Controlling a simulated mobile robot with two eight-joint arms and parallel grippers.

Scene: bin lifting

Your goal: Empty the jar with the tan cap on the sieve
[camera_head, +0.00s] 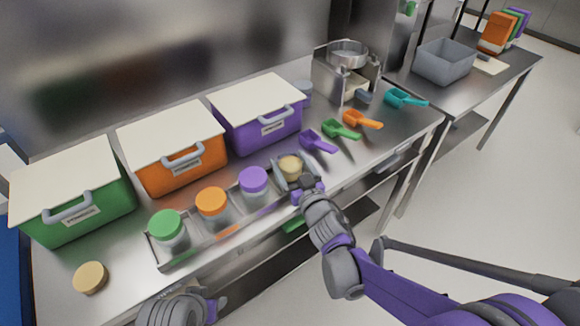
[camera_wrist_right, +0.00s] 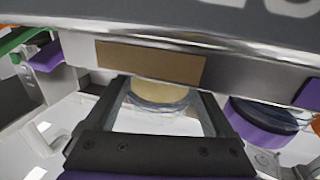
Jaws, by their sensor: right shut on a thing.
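The tan cap (camera_head: 90,278) lies alone on the table at the front left. The open jar (camera_head: 290,166), with pale tan contents, stands upright at the right end of the row of jars. My right gripper (camera_head: 296,184) is shut on this jar from the front. In the right wrist view the jar (camera_wrist_right: 160,94) sits between the two fingers (camera_wrist_right: 160,115). The sieve (camera_head: 348,52) is a round metal pan on a steel stand at the back right. Of my left arm, only a wrist part shows at the bottom; its fingers cannot be made out.
A metal tray (camera_head: 205,246) holds jars with green (camera_head: 166,224), orange (camera_head: 212,201) and purple (camera_head: 253,180) caps. Green, orange and purple bins (camera_head: 258,127) line the back. Several coloured scoops (camera_head: 341,129) lie right of the jars. A grey tub (camera_head: 446,62) stands on the far table.

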